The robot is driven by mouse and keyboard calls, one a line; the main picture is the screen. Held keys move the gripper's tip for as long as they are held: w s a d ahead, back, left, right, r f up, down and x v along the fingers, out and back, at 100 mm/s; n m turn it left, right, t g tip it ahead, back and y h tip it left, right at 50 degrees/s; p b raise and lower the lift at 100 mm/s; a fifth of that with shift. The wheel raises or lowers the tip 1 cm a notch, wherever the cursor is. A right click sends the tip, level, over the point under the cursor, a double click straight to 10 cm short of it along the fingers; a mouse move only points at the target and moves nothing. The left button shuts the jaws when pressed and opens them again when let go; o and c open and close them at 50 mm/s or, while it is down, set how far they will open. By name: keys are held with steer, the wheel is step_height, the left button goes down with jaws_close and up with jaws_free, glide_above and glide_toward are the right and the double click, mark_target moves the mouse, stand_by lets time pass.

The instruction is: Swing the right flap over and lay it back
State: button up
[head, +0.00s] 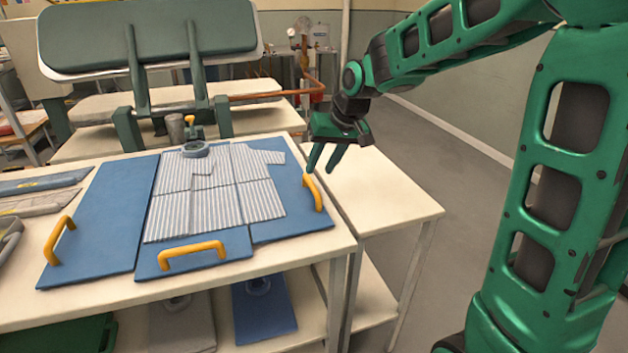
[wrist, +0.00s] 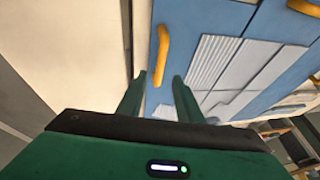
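The blue folding board lies flat on the table, with a striped shirt (head: 215,190) spread on it. The right flap (head: 290,222) lies flat and carries a yellow handle (head: 313,192) at its outer edge. The handle also shows in the wrist view (wrist: 161,52). The shirt's right sleeve (head: 262,157) lies over the right flap. My gripper (head: 324,172) is just above the right handle, fingers pointing down, open and empty. In the wrist view the handle appears just beyond the fingertips (wrist: 158,78), apart from them.
The left flap (head: 100,225) and bottom flap (head: 195,262) lie flat with yellow handles. A bare side table (head: 385,190) adjoins on the right. A green press (head: 150,40) stands behind. The floor at right is clear.

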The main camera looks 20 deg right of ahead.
mark_target(312, 183)
steer(key=x, duration=0.6)
steer(key=shift+f, duration=0.25)
jaws_close()
steer(key=shift+d, duration=0.2)
steer(key=shift+r, duration=0.15)
